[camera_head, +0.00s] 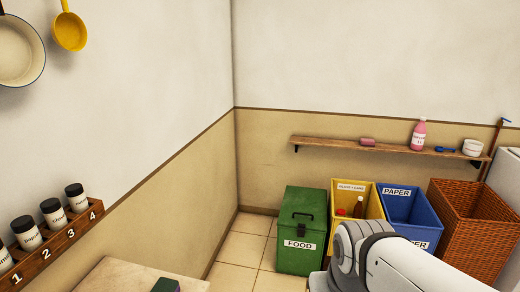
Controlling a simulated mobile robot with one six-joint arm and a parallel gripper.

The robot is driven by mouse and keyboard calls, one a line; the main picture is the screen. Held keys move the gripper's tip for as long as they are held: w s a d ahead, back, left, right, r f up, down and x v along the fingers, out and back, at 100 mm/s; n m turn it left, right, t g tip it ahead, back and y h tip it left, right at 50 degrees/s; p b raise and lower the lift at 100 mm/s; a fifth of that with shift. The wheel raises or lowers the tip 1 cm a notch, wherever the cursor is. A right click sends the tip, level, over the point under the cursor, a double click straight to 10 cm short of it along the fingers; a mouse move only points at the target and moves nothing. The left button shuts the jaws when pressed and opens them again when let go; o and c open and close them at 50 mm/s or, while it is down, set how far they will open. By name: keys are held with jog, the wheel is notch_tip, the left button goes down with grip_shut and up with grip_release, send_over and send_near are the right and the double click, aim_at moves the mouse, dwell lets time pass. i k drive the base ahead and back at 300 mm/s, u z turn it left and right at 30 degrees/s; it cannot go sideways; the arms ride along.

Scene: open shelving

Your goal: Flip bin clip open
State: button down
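A green bin (301,230) with a white FOOD label stands on the tiled floor near the room's corner. Its lid (306,202) is down, and a dark clip or handle (302,215) shows at its upper front. Whether the clip is latched is too small to tell. My arm reaches in from the lower right, in front of the bins. My gripper is not in the frame.
A yellow bin (346,198) holding bottles, a blue PAPER bin (409,207) and a wicker basket (470,222) stand right of the green bin. A wall shelf (330,142) runs above. Floor (240,250) is clear left of the green bin. A counter (120,274) is at lower left.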

aim_at(301, 228)
jog(key=i, duration=2.15)
jog(key=u, duration=0.55)
jog(key=i, duration=0.8)
jog(key=z, duration=1.65)
